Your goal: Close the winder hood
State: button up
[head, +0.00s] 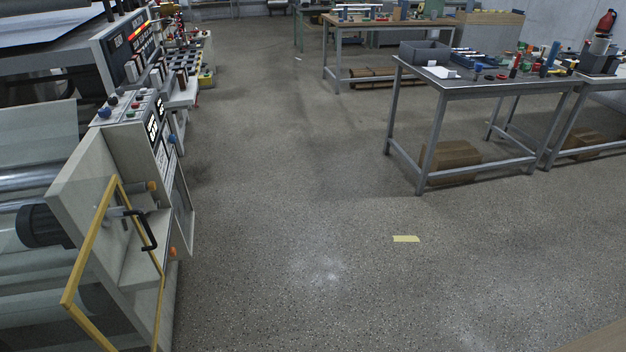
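A yellow-edged frame (90,246) stands at the lower left, at the end of the winder machine (78,190), and looks like the hood. It slants across the pale end wall, and its lower part is cut off by the picture's bottom edge. A black bar handle (150,232) shows within the frame's outline. I cannot tell for sure how far the hood stands open. Rollers (28,177) show behind the end wall at the left edge. My gripper is not in view.
A control panel (152,125) with buttons and displays rises behind the hood. The speckled floor (300,220) to the right is clear apart from a flat yellow patch (406,239). Metal workbenches (480,88) with tools and boxes stand at the upper right.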

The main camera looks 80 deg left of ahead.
aim_at(67, 303)
jog(key=z, duration=0.05)
jog(key=k, duration=0.1)
jog(key=u, duration=2.5)
jog(key=i, duration=0.25)
jog(key=u, duration=1.65)
jog(key=i, duration=0.55)
jog(key=u, duration=0.05)
jog(key=k, duration=0.6)
jog(key=z, duration=0.15)
